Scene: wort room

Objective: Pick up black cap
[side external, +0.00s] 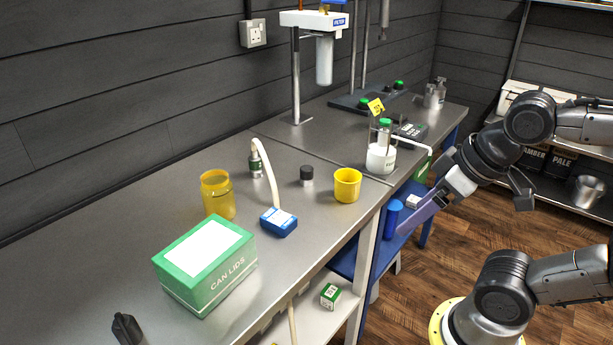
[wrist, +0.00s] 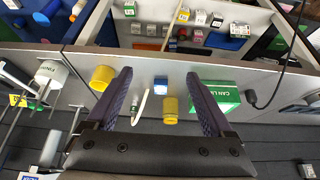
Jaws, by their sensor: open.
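The black cap (side external: 307,169) sits on a small clear or metallic jar on the grey bench, between the blue device and the yellow cup (side external: 348,184). In the wrist view a small dark-topped item (wrist: 134,101) beside the left finger may be this cap, but it is too small to be certain. My gripper (side external: 412,224) is off the front edge of the bench, to the right of the cap and apart from it. In the wrist view my gripper (wrist: 158,75) has its two purple fingers spread wide, with nothing held between them.
A blue device (side external: 278,222) with a white tube stands left of the cap. An amber jar (side external: 217,196), a green CAN LIDS box (side external: 205,262) and a white-filled flask (side external: 381,158) are also on the bench. Bare bench surface lies behind the cap.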

